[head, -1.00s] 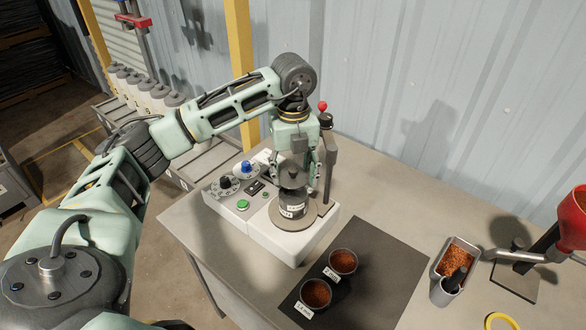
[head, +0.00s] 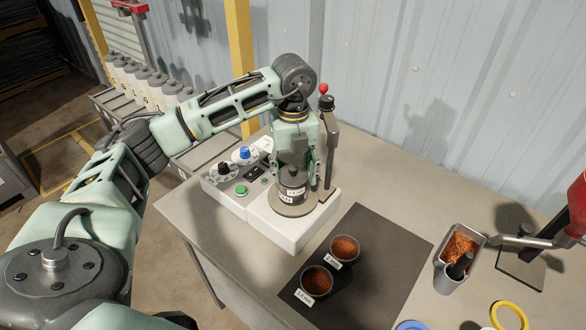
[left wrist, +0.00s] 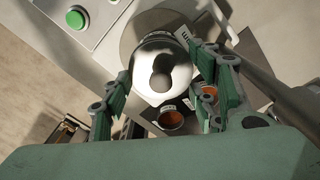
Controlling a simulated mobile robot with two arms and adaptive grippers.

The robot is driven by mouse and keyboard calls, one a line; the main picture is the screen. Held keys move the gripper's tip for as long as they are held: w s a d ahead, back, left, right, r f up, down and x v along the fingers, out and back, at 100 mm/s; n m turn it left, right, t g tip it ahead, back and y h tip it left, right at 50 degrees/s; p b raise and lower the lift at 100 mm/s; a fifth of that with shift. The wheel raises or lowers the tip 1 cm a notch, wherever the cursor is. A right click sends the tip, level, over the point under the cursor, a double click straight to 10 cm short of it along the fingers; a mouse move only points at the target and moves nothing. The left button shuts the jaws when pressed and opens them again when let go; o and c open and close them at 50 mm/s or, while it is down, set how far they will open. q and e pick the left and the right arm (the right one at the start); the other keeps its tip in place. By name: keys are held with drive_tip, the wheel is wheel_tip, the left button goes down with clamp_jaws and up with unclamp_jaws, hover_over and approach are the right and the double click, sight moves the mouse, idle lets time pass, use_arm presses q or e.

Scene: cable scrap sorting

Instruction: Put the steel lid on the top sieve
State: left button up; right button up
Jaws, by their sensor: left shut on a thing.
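The steel lid, a shiny domed disc with a knob, shows in the left wrist view (left wrist: 180,80) between my left gripper's two green fingers (left wrist: 165,95). My left gripper (head: 296,170) is shut on the lid, right over the sieve stack, which stands on the shaker's round plate. The top sieve (head: 292,190), a small dark cylinder with a white label, is directly under the lid. The lid looks level and very close to the sieve or touching it; the fingers hide the seam, so I cannot tell which. My right gripper is not in view.
The white shaker base (head: 295,228) has an upright post (head: 328,150) with a red knob close right of the gripper. Two labelled cups of copper granules stand on a dark mat (head: 385,250). A grey scoop container (head: 450,270) and red-handled tool are further right.

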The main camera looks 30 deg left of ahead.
sight(293, 168)
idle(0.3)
use_arm(q)
drive_tip(key=o, duration=1.2)
wheel_tip(293, 168, up, 12)
drive_tip(key=shift+r, duration=0.1)
